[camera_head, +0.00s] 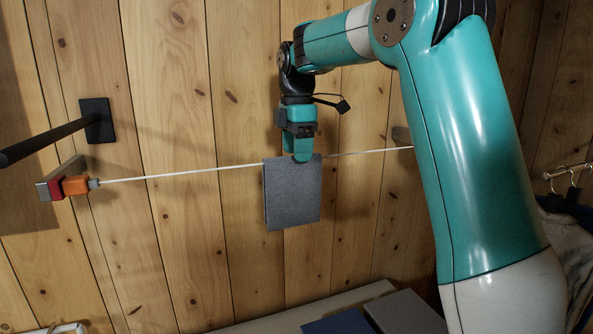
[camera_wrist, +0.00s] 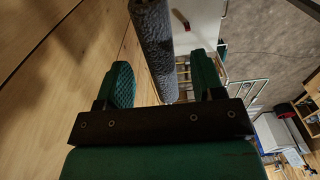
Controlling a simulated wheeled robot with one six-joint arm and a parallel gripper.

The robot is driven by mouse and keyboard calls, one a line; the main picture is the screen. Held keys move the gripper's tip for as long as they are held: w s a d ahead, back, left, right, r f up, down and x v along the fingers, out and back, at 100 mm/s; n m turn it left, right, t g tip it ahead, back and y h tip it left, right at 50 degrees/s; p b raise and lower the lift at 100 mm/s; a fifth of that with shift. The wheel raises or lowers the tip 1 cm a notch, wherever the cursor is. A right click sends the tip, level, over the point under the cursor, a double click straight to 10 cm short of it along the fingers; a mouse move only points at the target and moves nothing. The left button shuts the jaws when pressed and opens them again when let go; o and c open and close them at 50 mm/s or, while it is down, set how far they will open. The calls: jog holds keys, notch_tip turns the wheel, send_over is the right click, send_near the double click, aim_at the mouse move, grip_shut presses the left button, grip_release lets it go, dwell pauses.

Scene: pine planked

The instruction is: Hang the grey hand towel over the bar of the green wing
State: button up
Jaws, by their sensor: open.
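A grey towel (camera_head: 293,200) hangs folded over a thin white line (camera_head: 190,172) in front of the plank wall. My gripper (camera_head: 301,158) is at the towel's top edge, pointing down. In the wrist view, its green fingers (camera_wrist: 162,62) stand apart on either side of the grey towel (camera_wrist: 153,38), which shows as a narrow strip between them. A gap shows beside the left finger. White rails of a rack (camera_wrist: 248,92) show beyond the right finger. I cannot make out a green wing or its bar in either view.
An orange and red fitting (camera_head: 75,186) holds the line's left end. A black bar (camera_head: 45,143) juts from the wall nearby. Blue (camera_head: 340,322) and dark grey (camera_head: 405,312) flat pieces lie on a pale surface below. Clothes (camera_head: 570,230) hang at far right.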

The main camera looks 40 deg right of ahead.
aim_at(297, 171)
jog(key=shift+f+p, duration=0.4)
jog(key=shift+f, duration=2.4)
